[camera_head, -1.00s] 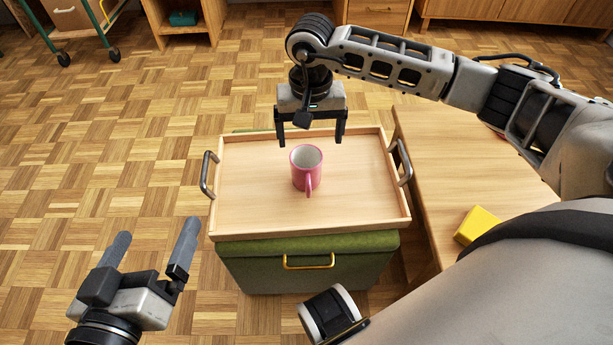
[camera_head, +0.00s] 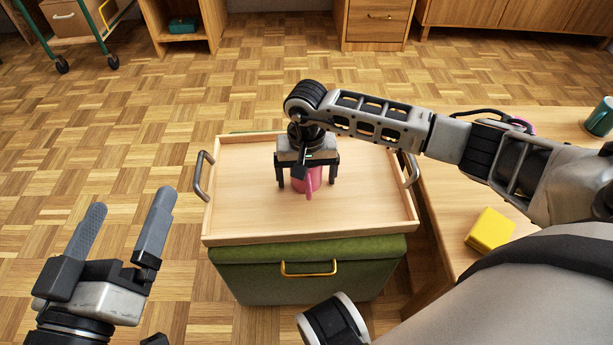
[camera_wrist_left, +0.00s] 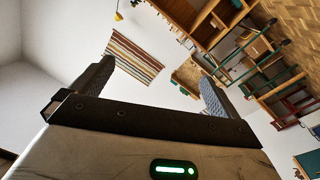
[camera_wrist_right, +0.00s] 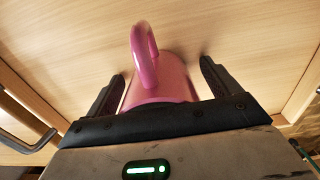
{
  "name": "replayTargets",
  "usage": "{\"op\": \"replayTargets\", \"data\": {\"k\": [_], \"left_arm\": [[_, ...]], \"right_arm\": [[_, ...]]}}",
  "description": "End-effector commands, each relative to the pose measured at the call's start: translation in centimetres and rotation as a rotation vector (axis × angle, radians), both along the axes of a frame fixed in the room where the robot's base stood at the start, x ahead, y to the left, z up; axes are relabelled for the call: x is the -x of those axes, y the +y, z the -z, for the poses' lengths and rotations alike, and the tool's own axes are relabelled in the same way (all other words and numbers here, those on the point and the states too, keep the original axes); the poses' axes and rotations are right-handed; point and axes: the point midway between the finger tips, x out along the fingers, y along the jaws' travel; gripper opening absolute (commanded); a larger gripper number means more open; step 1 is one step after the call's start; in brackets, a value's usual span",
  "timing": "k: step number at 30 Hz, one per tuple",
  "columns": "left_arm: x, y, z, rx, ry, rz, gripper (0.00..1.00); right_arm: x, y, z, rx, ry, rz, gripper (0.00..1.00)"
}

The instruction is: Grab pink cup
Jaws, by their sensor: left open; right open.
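The pink cup (camera_head: 309,181) stands upright in the wooden tray (camera_head: 240,223), with its handle toward me. My right gripper (camera_head: 307,184) is open above and around the cup, one finger on each side, and hides its rim in the head view. In the right wrist view the cup (camera_wrist_right: 160,80) sits between the two open fingers (camera_wrist_right: 163,85), with a gap on each side. My left gripper (camera_head: 128,226) is open and empty over the floor at the left. Its fingers (camera_wrist_left: 152,85) also show empty in the left wrist view.
The tray has raised edges and two metal handles, and rests on a green ottoman (camera_head: 310,275). A wooden table (camera_head: 450,215) on the right bears a yellow block (camera_head: 489,230) and a green mug (camera_head: 600,118). The floor at the left is clear.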

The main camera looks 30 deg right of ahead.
Motion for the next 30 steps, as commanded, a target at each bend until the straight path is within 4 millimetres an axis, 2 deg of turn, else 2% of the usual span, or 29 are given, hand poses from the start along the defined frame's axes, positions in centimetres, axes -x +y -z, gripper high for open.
{"op": "replayTargets", "data": {"k": [5,11,13,14,23,26,30], "left_arm": [[0.0,0.0,0.1,-0.004,0.0,0.0,1.0],[0.0,0.0,0.2,-0.005,0.004,-0.001,1.0],[0.0,0.0,0.2,-0.005,0.004,-0.001,1.0],[0.0,0.0,0.2,-0.005,0.005,0.0,1.0],[0.0,-0.1,0.0,-0.002,0.013,0.003,1.0],[0.2,-0.2,0.1,0.003,0.042,0.014,1.0],[1.3,-0.3,1.8,0.026,0.177,0.019,1.0]], "right_arm": [[0.0,0.0,-0.1,-0.001,-0.001,0.0,0.89],[0.0,0.0,-0.1,-0.001,-0.001,0.0,0.36],[-0.1,0.0,-0.2,-0.001,-0.002,0.0,0.34],[-0.1,0.0,-0.2,-0.001,-0.002,0.0,0.29],[-0.1,0.0,-0.8,-0.001,-0.003,0.0,0.29],[-0.1,0.0,-1.8,0.0,-0.002,0.0,0.29],[0.3,-0.1,-4.2,0.001,-0.003,-0.002,0.29]]}}
